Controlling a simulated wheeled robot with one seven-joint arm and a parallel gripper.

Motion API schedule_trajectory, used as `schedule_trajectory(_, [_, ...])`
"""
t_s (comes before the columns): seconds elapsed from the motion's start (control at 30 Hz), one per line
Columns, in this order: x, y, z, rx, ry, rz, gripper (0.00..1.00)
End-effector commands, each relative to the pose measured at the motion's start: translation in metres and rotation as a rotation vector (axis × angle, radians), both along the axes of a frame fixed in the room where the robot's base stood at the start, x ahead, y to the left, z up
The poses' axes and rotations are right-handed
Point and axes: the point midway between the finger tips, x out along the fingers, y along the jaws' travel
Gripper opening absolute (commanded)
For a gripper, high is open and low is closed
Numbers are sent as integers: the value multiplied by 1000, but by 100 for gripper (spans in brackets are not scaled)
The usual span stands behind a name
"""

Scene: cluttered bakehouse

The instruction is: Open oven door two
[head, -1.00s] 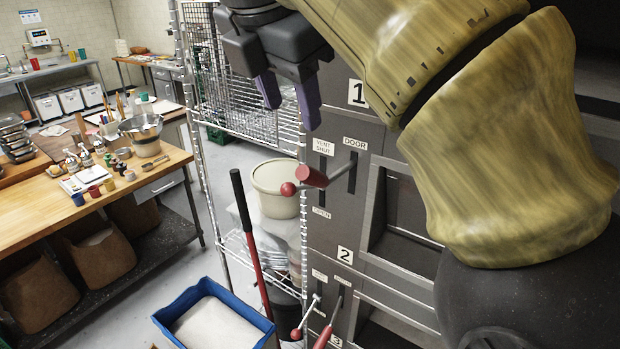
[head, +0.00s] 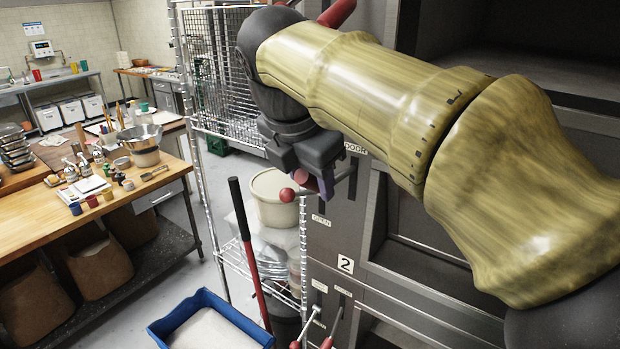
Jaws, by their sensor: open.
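The oven's control panel carries a plate marked 2 (head: 345,264) at its lower edge. Above it are a vent lever with a round red knob (head: 288,195) and a door lever with a red grip (head: 301,176), mostly hidden by my gripper. My gripper (head: 318,183) is open, pointing down, its purple fingers at the door lever's grip. The fingers seem to be around the grip, but I cannot tell whether they touch it. Oven door two (head: 418,224), right of the panel, is partly covered by my arm and looks shut.
A wire rack (head: 222,75) stands left of the oven, holding a pale bucket (head: 275,212). A red-and-black pole (head: 247,245) and a blue tub (head: 160,327) are in front. More levers (head: 312,325) sit below. A wooden bench (head: 150,193) with utensils is at left.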

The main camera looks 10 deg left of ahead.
Motion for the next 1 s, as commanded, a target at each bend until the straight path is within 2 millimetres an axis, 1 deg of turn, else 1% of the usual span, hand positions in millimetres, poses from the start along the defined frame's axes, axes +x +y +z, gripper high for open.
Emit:
schedule_trajectory(0.03, [1,-1,-4,-1,2,-1,49])
schedule_trajectory(0.13, [3,-1,-8,0,1,0,49])
schedule_trajectory(0.37, [4,-1,-9,1,1,-1,49])
schedule_trajectory(0.4, [4,-1,-9,1,1,-1,47])
schedule_trajectory(0.47, [4,-1,-9,1,1,-1,35])
schedule_trajectory(0.5, [4,-1,-9,1,1,-1,27])
schedule_trajectory(0.63, [4,-1,-9,1,1,-1,1])
schedule_trajectory(0.67, [4,-1,-9,1,1,-1,0])
schedule_trajectory(1.0, [5,-3,-13,-5,-13,-7,0])
